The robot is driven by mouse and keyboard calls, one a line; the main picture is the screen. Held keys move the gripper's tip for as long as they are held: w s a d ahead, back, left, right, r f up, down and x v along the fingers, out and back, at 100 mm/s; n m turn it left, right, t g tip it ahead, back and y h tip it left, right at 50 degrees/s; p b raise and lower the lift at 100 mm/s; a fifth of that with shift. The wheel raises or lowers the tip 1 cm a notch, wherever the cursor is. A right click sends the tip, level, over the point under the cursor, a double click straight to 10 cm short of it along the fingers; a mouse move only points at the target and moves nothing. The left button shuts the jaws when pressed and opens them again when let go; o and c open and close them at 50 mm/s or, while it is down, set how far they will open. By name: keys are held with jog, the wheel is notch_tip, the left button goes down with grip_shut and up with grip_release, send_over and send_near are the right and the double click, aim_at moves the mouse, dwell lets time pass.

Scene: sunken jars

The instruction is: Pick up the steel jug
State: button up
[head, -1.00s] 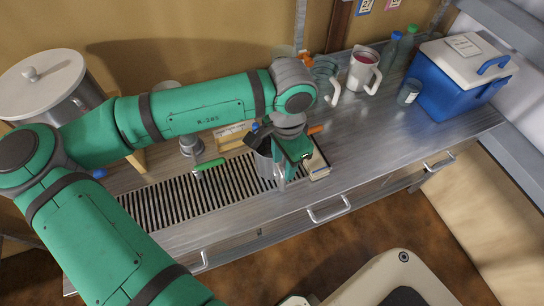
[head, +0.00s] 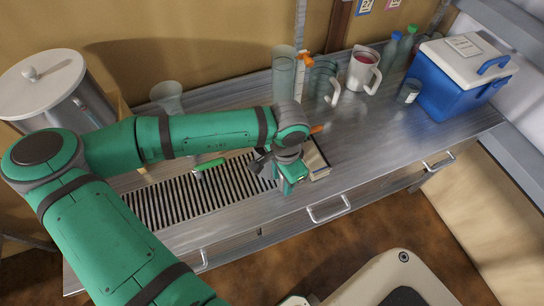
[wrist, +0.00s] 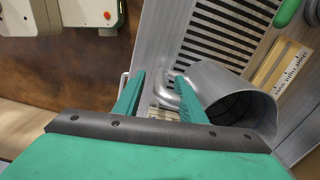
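The steel jug (wrist: 240,100) is a grey metal vessel at the right of the wrist view, its mouth facing the camera. Its handle (wrist: 166,92) sticks out to the left and shows between the two green fingers of my gripper (wrist: 160,80). The fingers are apart, one on each side of the handle, and a gap shows between them. I cannot tell whether either finger touches it. In the head view my gripper (head: 288,182) is over the right end of the slotted drain and hides most of the jug.
A green-handled tool (head: 208,164) lies on the slotted drain (head: 170,205). A book-like block (head: 317,160) is just right of my gripper. Glassware, including a tall cylinder (head: 283,78), and a white jug (head: 363,70) stand behind.

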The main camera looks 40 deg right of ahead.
jog(key=shift+c, duration=0.2)
grip_shut()
jog(key=shift+r, duration=0.15)
